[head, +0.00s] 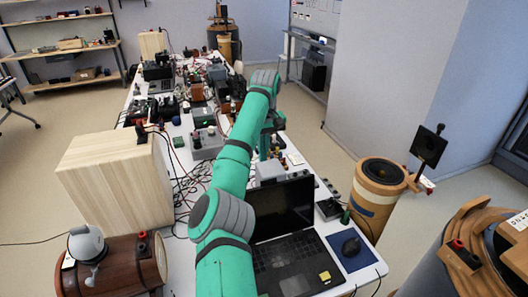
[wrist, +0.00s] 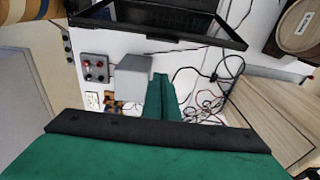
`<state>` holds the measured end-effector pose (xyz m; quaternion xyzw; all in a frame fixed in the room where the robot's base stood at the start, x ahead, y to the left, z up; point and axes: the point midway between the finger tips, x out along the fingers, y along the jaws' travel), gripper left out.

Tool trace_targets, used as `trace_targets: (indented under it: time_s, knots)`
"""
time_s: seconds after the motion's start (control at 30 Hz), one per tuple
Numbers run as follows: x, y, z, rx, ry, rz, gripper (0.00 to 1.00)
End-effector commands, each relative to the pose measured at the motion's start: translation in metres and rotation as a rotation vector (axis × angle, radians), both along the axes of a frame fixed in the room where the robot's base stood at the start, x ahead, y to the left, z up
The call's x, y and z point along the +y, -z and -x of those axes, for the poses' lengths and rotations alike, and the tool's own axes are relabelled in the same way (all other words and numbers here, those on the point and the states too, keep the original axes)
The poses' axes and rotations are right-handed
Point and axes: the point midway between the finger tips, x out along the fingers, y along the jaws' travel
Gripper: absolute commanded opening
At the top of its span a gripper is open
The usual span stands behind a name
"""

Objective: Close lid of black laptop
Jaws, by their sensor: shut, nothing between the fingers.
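The black laptop stands open on the white table, its dark screen lid (head: 283,208) raised and its keyboard base (head: 292,262) flat toward the front. The laptop also shows at the top of the wrist view (wrist: 170,38), cut off by the frame edge. My green arm reaches past the laptop's left side, covering part of it. My gripper (head: 268,148) is beyond the lid, apart from it, and partly hidden by my arm in the head view. In the wrist view my gripper (wrist: 164,82) has its green fingers together and empty.
A grey box (wrist: 133,78) sits behind the lid near my gripper. A large wooden speaker box (head: 115,183) and loose cables are at left. A round wooden speaker (head: 380,190) stands at right.

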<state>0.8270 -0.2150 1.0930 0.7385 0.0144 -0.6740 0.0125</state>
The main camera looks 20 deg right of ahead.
Motion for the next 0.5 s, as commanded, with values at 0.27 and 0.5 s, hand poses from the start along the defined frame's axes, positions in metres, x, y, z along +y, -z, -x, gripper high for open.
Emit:
trace_targets:
  time_s: [0.27,0.5]
  knots:
    - [0.002,0.054,-0.005,0.001,-0.001,-0.001,0.00]
    - [-0.003,0.065,0.008,-0.002,0.006,0.001,0.00]
